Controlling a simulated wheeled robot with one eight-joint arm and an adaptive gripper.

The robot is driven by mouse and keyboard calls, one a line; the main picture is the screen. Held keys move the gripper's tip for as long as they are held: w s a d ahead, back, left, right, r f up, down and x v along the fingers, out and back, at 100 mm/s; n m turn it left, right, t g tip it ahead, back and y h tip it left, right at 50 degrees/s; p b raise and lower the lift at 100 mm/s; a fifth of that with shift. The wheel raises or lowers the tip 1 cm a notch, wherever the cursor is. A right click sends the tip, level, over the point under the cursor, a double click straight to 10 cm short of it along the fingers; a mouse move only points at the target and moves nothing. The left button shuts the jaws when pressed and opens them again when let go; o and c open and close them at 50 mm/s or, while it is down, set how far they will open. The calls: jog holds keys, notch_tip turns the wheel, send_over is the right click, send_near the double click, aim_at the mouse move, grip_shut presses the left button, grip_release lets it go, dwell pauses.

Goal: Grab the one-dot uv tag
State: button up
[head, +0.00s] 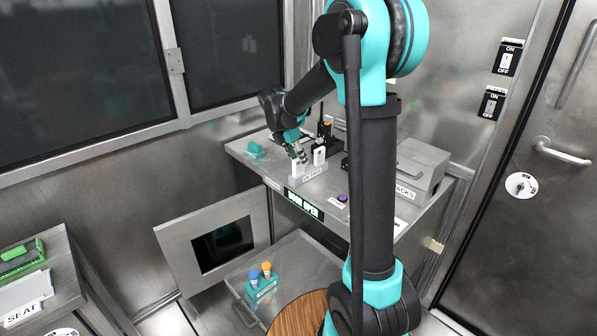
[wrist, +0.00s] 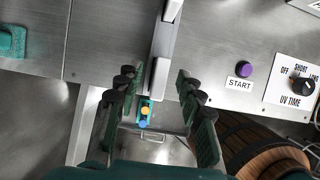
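Two upright white tags stand in a light holder on the steel counter. The left tag (head: 296,168) is right at my gripper, and the right tag (head: 319,156) stands a little apart from it. Their dots are too small to tell which one has one dot. In the wrist view a white tag top (wrist: 155,76) lies between my fingers, and another tag (wrist: 172,9) is farther up the holder (wrist: 164,48). My gripper (wrist: 157,80) is open, with a finger on each side of the nearer tag and visible gaps. It also shows in the head view (head: 296,150), pointing down.
A "DOOR OPEN" display (head: 304,203) is on the counter front, above an open windowed door (head: 180,243). A teal rack (head: 262,289) with orange and blue caps stands below. A purple START button (wrist: 246,69) and UV TIME dial (wrist: 302,87) are on the right. A grey box (head: 420,168) sits behind.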

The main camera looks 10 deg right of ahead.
jog(key=shift+w+d+f, duration=0.1)
jog(key=shift+d+f, duration=0.1)
jog(key=shift+f, duration=0.4)
grip_shut()
jog(key=shift+r, duration=0.2)
